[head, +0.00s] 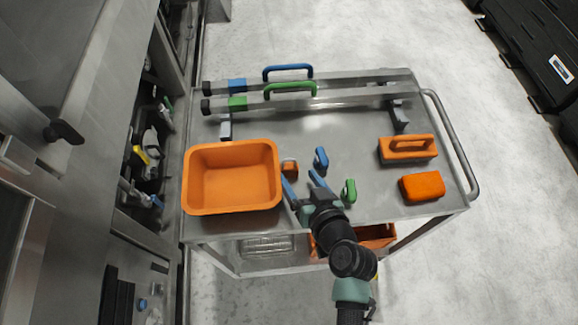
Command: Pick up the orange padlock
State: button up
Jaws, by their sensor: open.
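The orange padlock (289,167) is a small orange piece with a darker part. It lies on the metal cart top, just right of the orange bin. My gripper (298,176) reaches in from the front edge of the cart with its two blue fingers spread apart and nothing seen between them. In the picture the padlock is just beyond the fingertips, nearest the left one. I cannot tell the height of the fingers above the cart top.
An orange bin (232,204) stands left. A blue piece (321,158) and a green piece (349,190) lie close right of my gripper. An orange handled block (408,155) and orange block (422,186) sit right. Two bars with blue (288,68) and green (290,87) handles lie behind.

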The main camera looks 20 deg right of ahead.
aim_at(292, 172)
jog(key=x, duration=0.4)
jog(key=shift+a+f, duration=0.1)
jog(key=shift+a, duration=0.05)
jog(key=shift+s, duration=0.1)
grip_shut()
